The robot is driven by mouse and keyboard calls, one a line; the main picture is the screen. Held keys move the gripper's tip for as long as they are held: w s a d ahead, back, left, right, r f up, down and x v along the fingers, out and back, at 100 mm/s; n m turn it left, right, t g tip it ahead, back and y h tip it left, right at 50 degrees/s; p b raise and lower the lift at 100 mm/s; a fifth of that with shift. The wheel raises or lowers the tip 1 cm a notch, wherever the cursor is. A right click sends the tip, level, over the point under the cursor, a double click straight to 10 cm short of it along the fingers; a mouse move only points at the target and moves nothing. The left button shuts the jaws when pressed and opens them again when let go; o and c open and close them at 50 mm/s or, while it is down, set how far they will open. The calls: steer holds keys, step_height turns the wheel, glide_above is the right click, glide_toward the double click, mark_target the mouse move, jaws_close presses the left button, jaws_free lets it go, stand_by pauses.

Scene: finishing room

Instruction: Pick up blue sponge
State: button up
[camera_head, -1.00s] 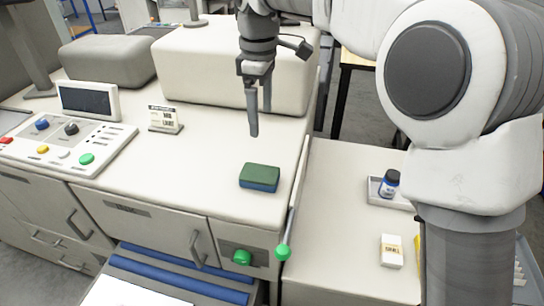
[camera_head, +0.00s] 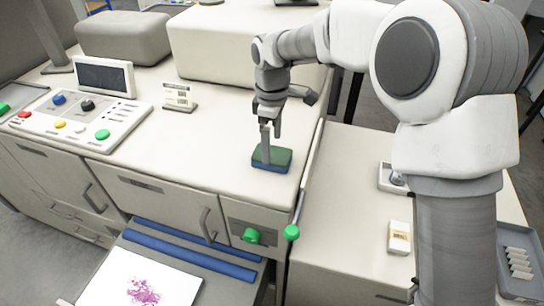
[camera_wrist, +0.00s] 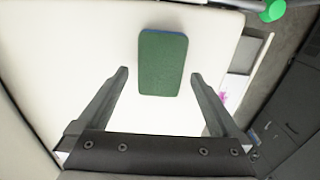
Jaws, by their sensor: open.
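The blue sponge (camera_head: 271,160) has a green top and a blue lower layer. It lies flat on the white machine top near its front right edge. In the wrist view the sponge (camera_wrist: 163,63) shows its green face, with a thin blue edge at the far end. My gripper (camera_head: 266,148) is over the sponge in the head view and hides part of it. In the wrist view my gripper (camera_wrist: 159,73) is open, one finger to each side of the sponge's near end, with gaps on both sides. Nothing is between the fingers' pads in contact.
A lever with a green knob (camera_head: 291,232) runs along the right edge. A side table (camera_head: 345,200) holds a small white box (camera_head: 399,238). The machine top around the sponge is clear.

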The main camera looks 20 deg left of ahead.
mark_target(272, 154)
steer(key=shift+s+f, duration=0.1)
steer(key=shift+f, duration=1.9)
steer(key=c, duration=1.2)
